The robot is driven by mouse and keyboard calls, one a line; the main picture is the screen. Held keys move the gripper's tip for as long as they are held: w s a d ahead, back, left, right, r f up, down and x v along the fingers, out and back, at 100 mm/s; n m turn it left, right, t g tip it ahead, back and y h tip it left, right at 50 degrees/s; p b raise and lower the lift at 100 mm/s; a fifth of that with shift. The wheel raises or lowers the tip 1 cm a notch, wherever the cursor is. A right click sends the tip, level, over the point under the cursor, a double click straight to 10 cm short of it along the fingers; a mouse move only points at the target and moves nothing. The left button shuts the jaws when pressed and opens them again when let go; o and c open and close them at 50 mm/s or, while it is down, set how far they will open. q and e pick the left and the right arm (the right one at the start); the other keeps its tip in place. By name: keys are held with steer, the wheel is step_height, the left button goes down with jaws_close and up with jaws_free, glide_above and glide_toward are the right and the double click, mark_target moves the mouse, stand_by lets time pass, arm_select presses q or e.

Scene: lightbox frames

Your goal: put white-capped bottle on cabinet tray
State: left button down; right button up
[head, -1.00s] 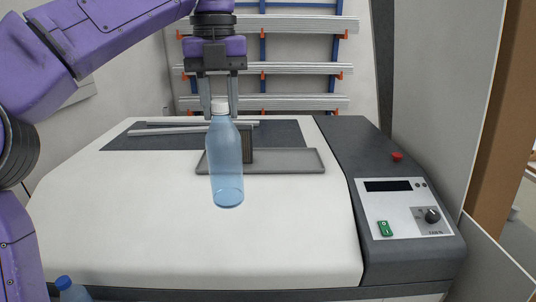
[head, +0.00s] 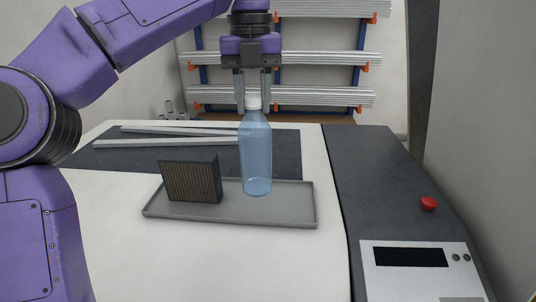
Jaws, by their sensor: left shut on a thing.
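The white-capped bottle (head: 256,150) is clear blue and upright in the head view. My left gripper (head: 253,102) is shut on its white cap from above. The bottle's base shows over the right half of the grey cabinet tray (head: 270,211); I cannot tell whether it touches the tray. The tray lies on the white cabinet top (head: 210,262). My right gripper is out of view.
A dark ribbed block (head: 191,181) stands on the tray's left part. Metal strips (head: 165,142) lie on a dark panel behind. A control panel (head: 415,262) and red button (head: 428,203) are at right. The tray's right end is clear.

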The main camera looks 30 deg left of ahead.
arm_select(q)
steer(key=shift+w+a+f+p, duration=0.15)
steer(key=shift+w+f+p, duration=0.05)
steer(key=shift+w+p, duration=0.3)
steer(key=shift+w+a+f+p, duration=0.1)
steer(key=shift+w+f+p, duration=0.05)
steer(key=shift+w+p, duration=0.3)
steer(key=w+f, duration=0.7)
steer(key=f, duration=0.3)
steer(key=shift+a+f, duration=0.15)
steer(key=shift+f, duration=0.2)
steer(key=c, duration=0.8)
jaws_free()
steer(key=shift+w+f, duration=0.15)
steer(key=shift+w, duration=0.2)
steer(key=shift+o, duration=0.2)
step_height(320, 180, up, 12)
steer(key=p, duration=0.5)
steer(key=shift+s+r, duration=0.2)
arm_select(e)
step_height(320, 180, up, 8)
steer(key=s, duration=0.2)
